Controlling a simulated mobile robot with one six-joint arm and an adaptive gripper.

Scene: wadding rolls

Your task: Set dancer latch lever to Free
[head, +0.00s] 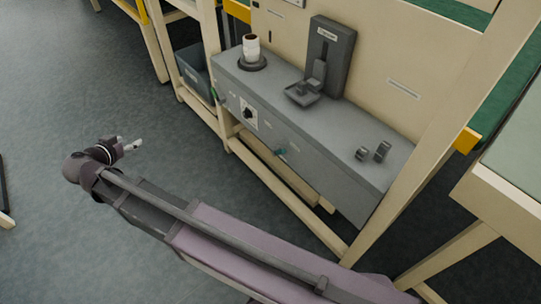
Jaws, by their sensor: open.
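A grey console (325,136) stands on a cream frame. Its front carries a black rotary handle on a white plate (248,113), a small teal handle (280,152) lower to the right, and a small green part (214,94) at the left end. Which of these is the dancer latch lever I cannot tell; the labels are too small to read. My gripper (131,144) is at the left over the floor, apart from the console and empty, with its light fingertips pointing toward it. It is open.
On the console top are a white roll on a round dark base (251,52), a dark upright unit with a tray-like foot (330,58) and two small grey blocks (373,153). A cream post (440,125) rises at the right. A grey bin (193,70) sits behind left. Floor between gripper and console is clear.

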